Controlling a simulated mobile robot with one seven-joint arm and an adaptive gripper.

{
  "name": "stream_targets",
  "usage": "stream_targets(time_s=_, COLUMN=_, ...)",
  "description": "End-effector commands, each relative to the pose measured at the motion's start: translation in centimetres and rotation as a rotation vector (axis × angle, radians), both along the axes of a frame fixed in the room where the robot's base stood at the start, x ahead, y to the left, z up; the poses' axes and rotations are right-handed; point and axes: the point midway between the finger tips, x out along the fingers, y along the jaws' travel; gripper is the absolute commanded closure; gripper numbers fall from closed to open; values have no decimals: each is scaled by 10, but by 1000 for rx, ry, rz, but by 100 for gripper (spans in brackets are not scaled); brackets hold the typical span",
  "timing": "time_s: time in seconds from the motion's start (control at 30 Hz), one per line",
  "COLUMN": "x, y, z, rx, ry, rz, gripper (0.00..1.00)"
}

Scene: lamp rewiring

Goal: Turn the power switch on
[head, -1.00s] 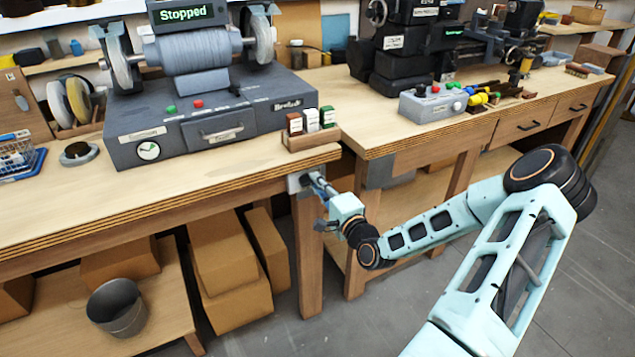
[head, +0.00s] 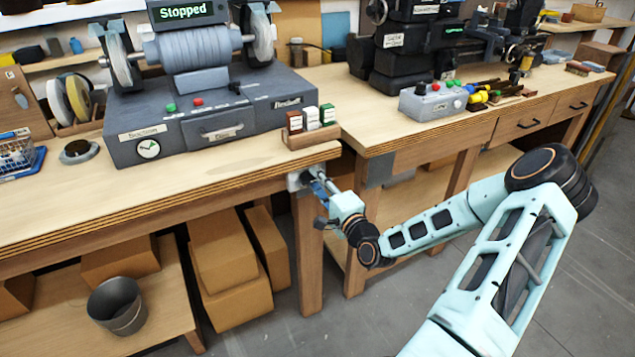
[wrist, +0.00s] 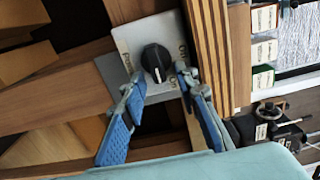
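The power switch is a black rotary knob (wrist: 155,62) on a pale plate (wrist: 130,42) fixed to the bench's wooden front. The plate carries lettering, partly legible as "Power", and the knob has a light pointer line. In the head view the plate (head: 295,181) shows at the bench corner, with the knob hidden by my gripper (head: 325,195). In the wrist view my gripper (wrist: 160,82) is open, its two blue-padded fingers apart with the tips close to the knob, one on each side. I cannot tell whether they touch it.
Above the switch, the bench (head: 60,215) holds a grey polishing machine (head: 210,120) whose screen reads "Stopped". A small wooden rack of labelled blocks (head: 311,126) sits near the corner. A second bench (head: 420,140) stands to the right. Cardboard boxes (head: 225,262) lie below.

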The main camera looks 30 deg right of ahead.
Motion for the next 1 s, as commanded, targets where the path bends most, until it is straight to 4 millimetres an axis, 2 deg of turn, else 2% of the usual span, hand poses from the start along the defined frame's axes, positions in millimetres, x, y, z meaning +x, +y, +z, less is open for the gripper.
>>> stream_targets(time_s=0.17, x=-20, y=-2, z=0, rx=0, ry=2, rz=-2, gripper=72)
stream_targets(time_s=0.4, x=-72, y=-4, z=0, rx=0, ry=2, rz=-4, gripper=72)
stream_targets(time_s=0.6, x=-106, y=-5, z=0, rx=1, ry=2, rz=-3, gripper=72)
stream_targets(time_s=0.8, x=-119, y=-4, z=0, rx=1, ry=1, rz=0, gripper=72)
stream_targets(time_s=1.0, x=-119, y=-4, z=0, rx=1, ry=1, rz=0, gripper=72)
